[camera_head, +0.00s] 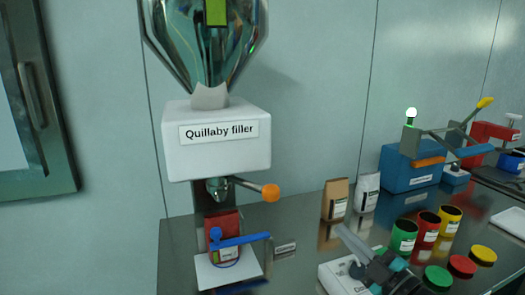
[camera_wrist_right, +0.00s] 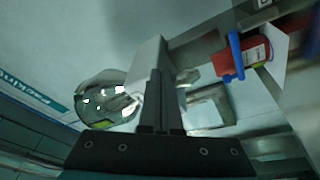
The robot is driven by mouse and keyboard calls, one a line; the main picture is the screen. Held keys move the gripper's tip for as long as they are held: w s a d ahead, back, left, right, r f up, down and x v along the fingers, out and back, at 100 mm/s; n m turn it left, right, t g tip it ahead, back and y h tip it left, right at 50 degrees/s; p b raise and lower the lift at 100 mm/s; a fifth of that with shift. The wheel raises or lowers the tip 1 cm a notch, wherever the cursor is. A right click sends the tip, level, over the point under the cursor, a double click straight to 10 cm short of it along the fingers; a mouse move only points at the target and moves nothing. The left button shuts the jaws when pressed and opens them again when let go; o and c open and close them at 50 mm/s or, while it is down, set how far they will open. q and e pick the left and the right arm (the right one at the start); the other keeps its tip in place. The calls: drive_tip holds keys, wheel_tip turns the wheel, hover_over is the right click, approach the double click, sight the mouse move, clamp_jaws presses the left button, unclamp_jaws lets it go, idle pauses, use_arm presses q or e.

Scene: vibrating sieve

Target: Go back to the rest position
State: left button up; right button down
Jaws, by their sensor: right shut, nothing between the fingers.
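My right gripper (camera_head: 341,229) shows at the lower right of the head view, above the dark worktop, its fingers pointing up and left. In the right wrist view its fingers (camera_wrist_right: 160,75) are shut together with nothing between them. It is to the right of the Quillaby filler (camera_head: 217,145) and apart from it. The red container with a blue clamp (camera_head: 224,252) stands on a white plate under the filler's spout, and it also shows in the wrist view (camera_wrist_right: 240,57). My left gripper is out of view.
A white device (camera_head: 338,282) sits close beside my right gripper. Green (camera_head: 403,236), red (camera_head: 427,229) and yellow (camera_head: 449,220) cans stand to the right, with lids in front. Two pouches (camera_head: 335,199) stand behind. A blue machine (camera_head: 410,172) is farther back.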

drive_tip(key=s+f+m+g+h, duration=0.2)
drive_tip(key=s+f+m+h, duration=0.1)
drive_tip(key=s+f+m, duration=0.1)
drive_tip(key=s+f+m+g+h, duration=0.1)
drive_tip(key=s+f+m+h, duration=0.2)
drive_tip(key=s+f+m, duration=0.1)
drive_tip(key=s+f+m+g+h, duration=0.2)
drive_tip(key=s+f+m+h, duration=0.1)
drive_tip(key=f, duration=0.3)
drive_tip(key=shift+s+d+f+m+g+h, duration=0.3)
drive_tip(key=shift+s+m+h, duration=0.1)
drive_tip(key=shift+s+h, duration=0.1)
drive_tip(key=s+a+f+m+g, duration=0.1)
drive_tip(key=s+f+m+g, duration=0.2)
drive_tip(key=s, duration=0.6)
drive_tip(key=s+a+f+g, duration=0.15)
drive_tip(key=s+g, duration=0.35)
drive_tip(key=s, duration=0.5)
wheel_tip(320, 180, down, 23)
drive_tip(key=s+g, duration=0.2)
drive_tip(key=s+d+f, duration=0.3)
drive_tip(key=s+f, duration=1)
drive_tip(key=s, duration=0.2)
drive_tip(key=shift+s+f+g, duration=0.3)
drive_tip(key=shift+g, duration=0.1)
